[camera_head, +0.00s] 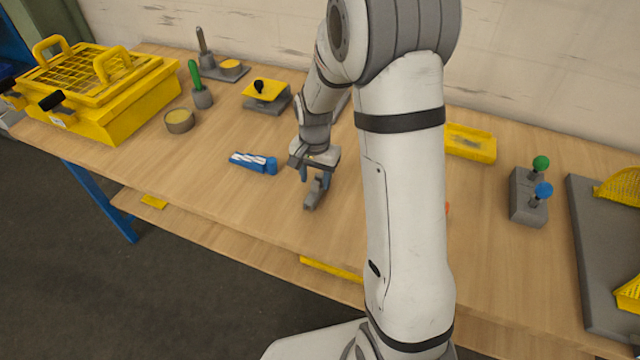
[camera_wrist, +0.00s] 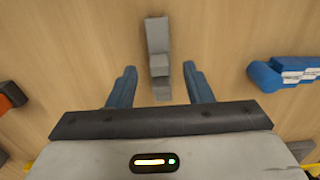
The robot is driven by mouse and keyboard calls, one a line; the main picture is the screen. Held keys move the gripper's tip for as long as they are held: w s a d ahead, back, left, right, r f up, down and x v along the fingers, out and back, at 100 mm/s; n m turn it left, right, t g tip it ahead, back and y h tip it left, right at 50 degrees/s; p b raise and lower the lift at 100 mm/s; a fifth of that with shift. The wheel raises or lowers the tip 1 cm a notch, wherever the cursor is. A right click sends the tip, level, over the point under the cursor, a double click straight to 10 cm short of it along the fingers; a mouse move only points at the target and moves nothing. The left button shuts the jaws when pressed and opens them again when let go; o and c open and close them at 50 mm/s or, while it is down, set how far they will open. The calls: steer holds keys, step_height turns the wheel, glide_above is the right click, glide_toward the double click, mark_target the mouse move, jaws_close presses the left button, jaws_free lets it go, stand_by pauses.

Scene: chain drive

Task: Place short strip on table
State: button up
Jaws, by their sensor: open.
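A short grey strip-like piece (camera_head: 313,194) with a small raised block lies on the wooden table (camera_head: 200,135), just below my gripper (camera_head: 315,176). In the wrist view the grey piece (camera_wrist: 158,42) runs lengthwise between the two blue fingers of my gripper (camera_wrist: 159,70). The fingers are open, with a visible gap on each side of the piece. Its near end lies close to the gripper's dark front edge. I cannot tell for sure that this piece is the task's short strip.
A blue tool with white markings (camera_head: 252,162) lies left of my gripper and shows at right in the wrist view (camera_wrist: 285,74). A yellow crate (camera_head: 100,90), a round tin (camera_head: 179,121) and a yellow-topped block (camera_head: 265,92) stand farther left. A two-knob grey block (camera_head: 527,196) is at right.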

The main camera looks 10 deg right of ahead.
mark_target(315, 182)
step_height(315, 182, up, 8)
steer(key=s+d+r+n+t, duration=0.1)
steer(key=s+r+n, duration=0.2)
steer(key=s, duration=0.7)
steer(key=s+d+r+n+t, duration=0.1)
steer(key=s+r+n, duration=0.3)
steer(key=s, duration=0.6)
steer(key=shift+s+r+t, duration=0.3)
steer(key=shift+s+r, duration=0.1)
steer(key=shift+r, duration=0.5)
